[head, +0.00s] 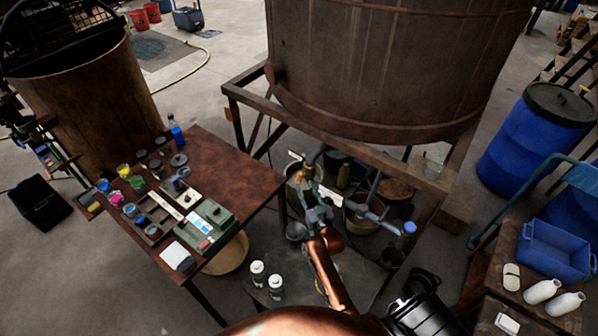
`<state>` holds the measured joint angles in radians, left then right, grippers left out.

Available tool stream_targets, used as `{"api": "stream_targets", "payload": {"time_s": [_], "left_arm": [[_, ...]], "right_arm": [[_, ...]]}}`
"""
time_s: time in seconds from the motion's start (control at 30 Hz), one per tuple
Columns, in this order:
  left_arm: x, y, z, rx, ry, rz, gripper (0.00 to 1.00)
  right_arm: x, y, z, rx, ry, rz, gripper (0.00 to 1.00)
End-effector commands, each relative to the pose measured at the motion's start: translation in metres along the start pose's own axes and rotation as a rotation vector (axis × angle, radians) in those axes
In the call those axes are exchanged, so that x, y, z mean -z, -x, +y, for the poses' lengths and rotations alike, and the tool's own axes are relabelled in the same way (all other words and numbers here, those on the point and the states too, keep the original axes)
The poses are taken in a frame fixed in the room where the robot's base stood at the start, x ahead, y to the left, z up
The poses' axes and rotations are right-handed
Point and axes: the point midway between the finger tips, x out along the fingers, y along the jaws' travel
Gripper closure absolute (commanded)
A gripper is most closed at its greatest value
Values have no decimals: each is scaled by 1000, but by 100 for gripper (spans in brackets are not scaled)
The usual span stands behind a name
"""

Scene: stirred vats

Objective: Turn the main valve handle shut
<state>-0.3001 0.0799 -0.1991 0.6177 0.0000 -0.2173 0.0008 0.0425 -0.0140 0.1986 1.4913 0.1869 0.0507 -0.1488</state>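A pipe outlet (314,160) hangs below the large rusty vat (385,65). A short pale bar (295,156) shows beside it and may be the main valve handle; I cannot tell for sure. My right gripper (313,186) is at the end of the copper-coloured arm, under the vat, at or just in front of the pipe and bar. It hides part of them, and I cannot tell whether it touches them. Its fingers are too small and dark to tell whether they are open or shut. My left gripper is not in view.
A rusty metal frame (245,93) carries the vat. A grey pipe with a blue end (409,228) lies right of my gripper. Buckets stand beneath. A brown table (262,183) with jars is at left; blue drums (533,140) and a blue crate (553,250) at right.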

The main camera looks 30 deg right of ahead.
Motion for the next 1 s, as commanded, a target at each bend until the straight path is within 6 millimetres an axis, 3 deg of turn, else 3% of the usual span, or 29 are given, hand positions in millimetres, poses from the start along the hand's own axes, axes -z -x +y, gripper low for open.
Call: {"api": "stream_targets", "payload": {"time_s": [0.4, 0.8, 1.0], "left_arm": [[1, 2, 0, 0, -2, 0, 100], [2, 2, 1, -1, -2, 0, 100], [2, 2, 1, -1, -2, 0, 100]], "right_arm": [[0, -62, -2, 4, 1, 0, 69], [-1, -70, 0, 1, 1, -1, 69], [0, -70, 0, 1, 1, -1, 82]]}}
